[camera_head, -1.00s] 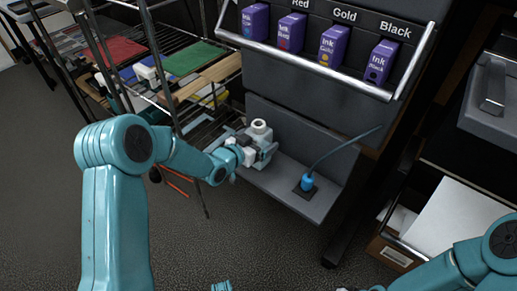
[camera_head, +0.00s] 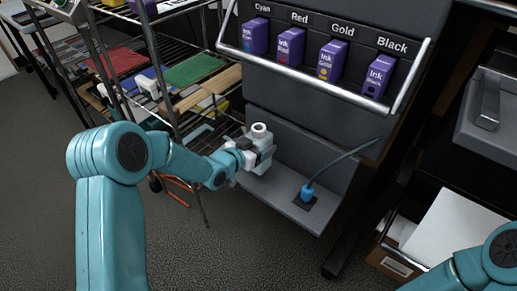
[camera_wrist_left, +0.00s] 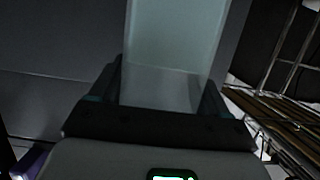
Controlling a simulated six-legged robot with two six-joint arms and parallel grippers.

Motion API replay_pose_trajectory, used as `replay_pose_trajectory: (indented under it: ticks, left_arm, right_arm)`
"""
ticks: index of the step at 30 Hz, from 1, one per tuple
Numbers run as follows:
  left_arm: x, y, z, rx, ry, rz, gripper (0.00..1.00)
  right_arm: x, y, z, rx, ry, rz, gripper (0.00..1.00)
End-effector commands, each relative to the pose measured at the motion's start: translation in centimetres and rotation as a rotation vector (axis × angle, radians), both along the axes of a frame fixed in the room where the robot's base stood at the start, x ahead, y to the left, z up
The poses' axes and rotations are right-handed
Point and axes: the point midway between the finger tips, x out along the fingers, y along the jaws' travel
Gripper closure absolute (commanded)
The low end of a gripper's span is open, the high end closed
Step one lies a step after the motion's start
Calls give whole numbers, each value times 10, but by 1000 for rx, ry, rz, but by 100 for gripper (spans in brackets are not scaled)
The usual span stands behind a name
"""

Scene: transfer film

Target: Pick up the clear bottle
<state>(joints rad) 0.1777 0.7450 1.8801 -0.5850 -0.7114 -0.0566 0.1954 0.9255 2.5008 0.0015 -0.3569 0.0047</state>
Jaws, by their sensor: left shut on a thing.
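The clear bottle (camera_head: 261,139), pale with a round white top, is upright at the left part of the dark grey ledge under the ink rack. My left gripper (camera_head: 251,157) is shut on it from the left. In the left wrist view the bottle (camera_wrist_left: 172,50) shows as a translucent pale body between the two dark fingers (camera_wrist_left: 165,95). Whether its base touches the ledge (camera_head: 297,213) is hard to tell. My right arm shows at the lower right, but its gripper is out of view.
A blue plug with a cable (camera_head: 308,193) stands on the ledge right of the bottle. Above is a metal rail (camera_head: 310,77) with purple ink boxes (camera_head: 332,60). A wire rack (camera_head: 185,105) with coloured sheets stands left. A paper tray (camera_head: 455,230) is at right.

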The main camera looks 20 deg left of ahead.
Motion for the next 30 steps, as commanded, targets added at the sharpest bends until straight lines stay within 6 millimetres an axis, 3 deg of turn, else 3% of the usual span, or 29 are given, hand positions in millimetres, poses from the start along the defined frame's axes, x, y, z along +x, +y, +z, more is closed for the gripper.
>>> replay_pose_trajectory:
  ticks: [1, 9, 15, 21, 30]
  left_arm:
    - [1, 0, 20, 0, -9, 0, 73]
    - [1, 1, 105, 1, -10, 1, 73]
    - [1, 1, 149, 1, -7, 0, 73]
    - [1, 0, 169, -1, -5, 1, 73]
    - [0, 1, 171, 0, -4, 1, 73]
  right_arm:
    - [-1, 1, 9, 0, 2, 4, 57]
    - [-7, 7, 36, 5, 12, 27, 57]
    - [-10, 9, 48, 7, 17, 39, 57]
    - [-10, 9, 54, 7, 17, 39, 57]
    - [-10, 9, 54, 7, 17, 38, 57]
